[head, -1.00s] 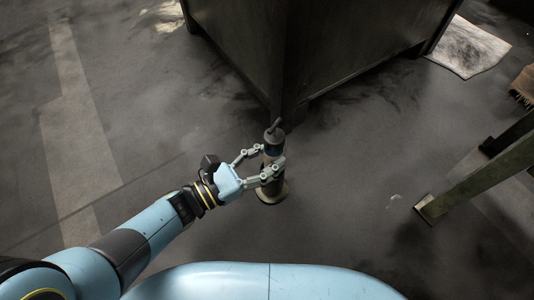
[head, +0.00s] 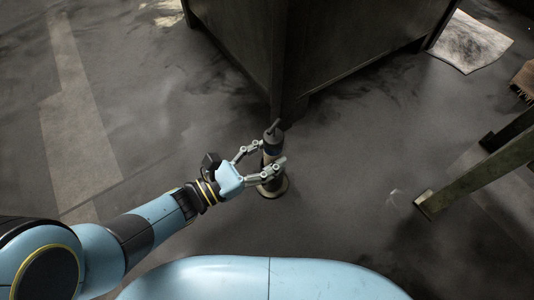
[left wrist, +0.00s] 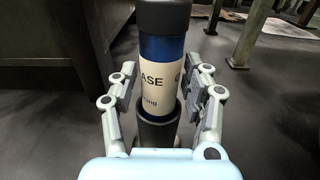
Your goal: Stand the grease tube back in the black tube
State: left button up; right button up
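The grease tube (left wrist: 161,70) has a dark cap, a blue band and a cream label. It stands upright with its lower part inside the black tube (left wrist: 158,132) in the left wrist view. In the head view its dark top with a nozzle (head: 272,136) rises above my fingers, and the black tube's round base (head: 273,189) rests on the floor. My left gripper (head: 273,155) has one finger on each side of the grease tube. In the left wrist view its fingers (left wrist: 162,70) look slightly apart from the tube, so it appears open. My right gripper is not in view.
A dark cabinet (head: 315,45) stands just behind the tube, its near corner close to it. A metal leg frame (head: 470,180) is at the right. A pale sheet (head: 468,42) lies at upper right. The floor on the left is clear.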

pick_arm(q)
jog(key=shift+o, duration=1.2)
